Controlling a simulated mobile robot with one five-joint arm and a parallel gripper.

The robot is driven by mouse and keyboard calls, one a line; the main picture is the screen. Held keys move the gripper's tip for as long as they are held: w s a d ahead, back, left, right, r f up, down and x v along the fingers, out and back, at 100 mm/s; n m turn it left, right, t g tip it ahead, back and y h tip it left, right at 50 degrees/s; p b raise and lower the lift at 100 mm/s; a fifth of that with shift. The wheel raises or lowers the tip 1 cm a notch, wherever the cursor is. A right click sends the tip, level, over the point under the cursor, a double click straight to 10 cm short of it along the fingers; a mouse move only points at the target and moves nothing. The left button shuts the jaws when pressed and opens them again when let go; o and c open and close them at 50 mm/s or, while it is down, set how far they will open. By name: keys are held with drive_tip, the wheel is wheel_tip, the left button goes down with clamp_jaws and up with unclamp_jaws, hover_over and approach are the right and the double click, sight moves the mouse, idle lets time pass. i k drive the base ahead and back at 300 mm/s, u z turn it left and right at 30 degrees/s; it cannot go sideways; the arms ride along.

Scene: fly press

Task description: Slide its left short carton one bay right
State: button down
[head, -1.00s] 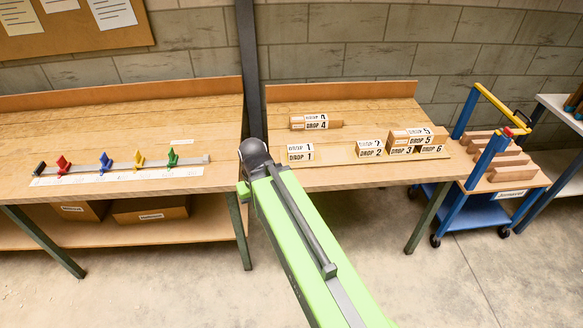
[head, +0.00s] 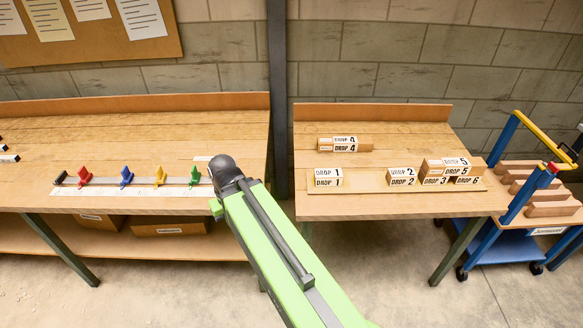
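On the right bench (head: 330,209), cartons with doubled DROP labels stand in a row along a light board (head: 365,186). The carton marked 1 (head: 328,184) is alone at the left, with a bare gap to its right. The carton marked 2 (head: 402,182) stands beyond that gap. The cartons marked 3 (head: 434,181) and 6 (head: 467,181) are at the right, with the one marked 5 (head: 456,171) seemingly behind or above them. A longer carton marked 4 (head: 366,147) lies farther back. My green arm rises from below; my gripper is not visible.
The left bench (head: 120,125) carries a rail with red (head: 84,176), blue (head: 126,177), yellow (head: 160,175) and green (head: 194,177) pieces. A dark post (head: 277,80) stands between the benches. A blue and yellow trolley (head: 500,250) stands at the right. Open floor lies in front.

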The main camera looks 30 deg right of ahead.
sight(323, 177)
drive_tip(key=u, duration=0.4)
drive_tip(key=i, duration=1.1)
drive_tip(key=z, duration=0.2)
